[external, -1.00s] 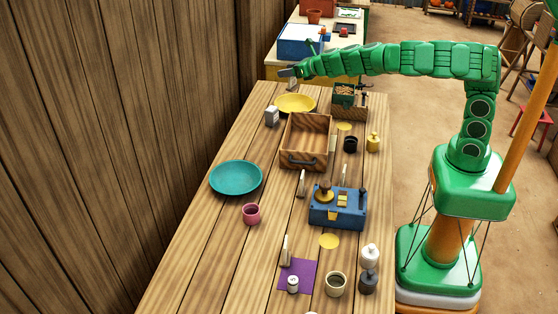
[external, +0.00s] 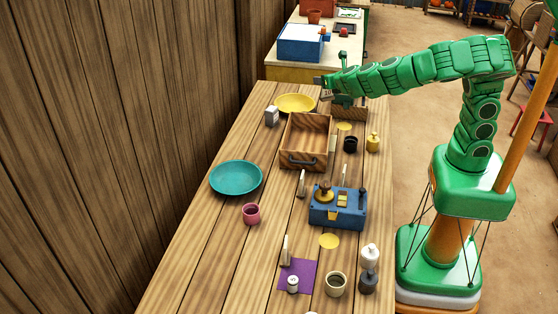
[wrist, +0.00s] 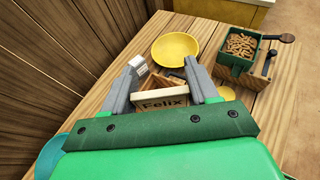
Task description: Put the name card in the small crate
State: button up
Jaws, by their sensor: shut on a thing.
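My gripper (external: 321,84) is shut on the name card (wrist: 163,104), a brown card with a pale top edge and the dark word "Felix". In the external view the card (external: 326,95) hangs small under the fingers, above the far end of the table. The likely small crate is the open wooden box (external: 301,163) with a dark handle on its near side. It looks empty and lies nearer the camera than my gripper. In the wrist view the card and my gripper hide most of what is below.
A yellow dish (external: 294,104) and a small white box (external: 272,116) stand left of the gripper. A green-topped grinder (wrist: 238,50) with brown bits stands close by on the right. A teal plate (external: 236,177), a blue box (external: 337,215) and several small upright things stand nearer.

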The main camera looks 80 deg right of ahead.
jog(key=s+a+r+m+g+h, duration=0.1)
jog(key=s+m+g, duration=0.1)
jog(key=s, duration=0.6)
send_over(306, 145)
jog(key=shift+f, duration=10.3)
jog(key=shift+a+f+m+g, duration=0.15)
jog(key=shift+f+m+g, duration=0.15)
jog(key=shift+f, duration=1.25)
jog(key=shift+f, duration=0.1)
jog(key=o, duration=1.3)
jog(key=shift+o, duration=0.2)
jog(key=v, duration=1.2)
